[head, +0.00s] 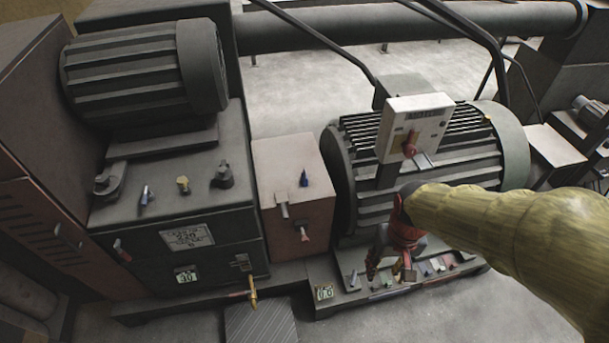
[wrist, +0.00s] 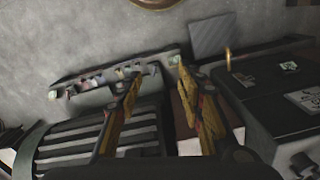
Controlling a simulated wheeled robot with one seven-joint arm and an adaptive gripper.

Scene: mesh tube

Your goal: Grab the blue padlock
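My gripper (head: 386,270) hangs over the low ledge in front of the large ribbed motor. In the wrist view its two yellow-and-dark fingers (wrist: 158,76) stand apart with nothing between them. Several small coloured items sit along the ledge (head: 440,266), green, red, white and perhaps blue; the row also shows in the wrist view (wrist: 105,80), left of the fingers. I cannot tell which of them is a padlock. A small dark blue piece (head: 304,179) stands on the pinkish box, and a blue-topped piece (head: 145,195) stands on the dark cabinet; neither is clearly a padlock.
The large motor (head: 470,160) with a white switch panel (head: 413,125) rises behind my gripper. The pinkish box (head: 290,160) and dark cabinet (head: 180,240) stand to the left. A brass-coloured piece (head: 253,291) hangs below the cabinet. Grey floor (wrist: 60,30) is open beyond the ledge.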

